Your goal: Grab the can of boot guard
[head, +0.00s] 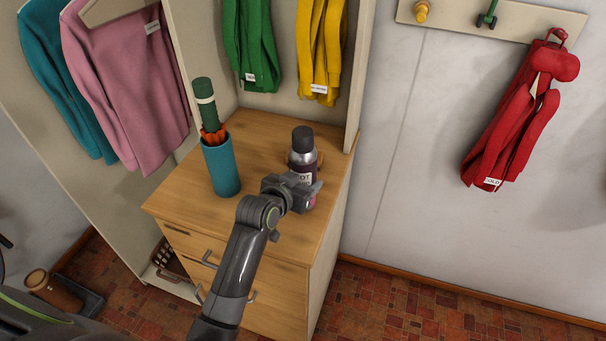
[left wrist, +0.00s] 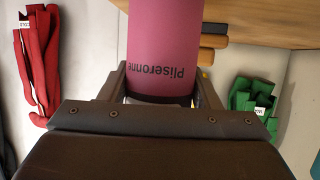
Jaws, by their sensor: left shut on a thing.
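The can of boot guard (head: 303,160) has a dark cap, a silver shoulder, a dark label with partly hidden lettering and a pink lower part. It is upright at the right side of the wooden cabinet top (head: 262,150). My left gripper (head: 304,192) is around its lower body and shut on it. In the left wrist view the can (left wrist: 163,45) shows its pink side with upside-down lettering between the two fingers (left wrist: 160,88). The gripper hides part of the can, and I cannot tell whether its base touches the cabinet top. My right gripper is not in view.
A teal cylinder (head: 221,168) with a green-handled umbrella (head: 205,100) stands left of the can. A brown wooden object (head: 319,158) is partly hidden behind the can. Green (head: 250,45) and yellow (head: 320,50) garments hang above; the cabinet's side panel is close on the right.

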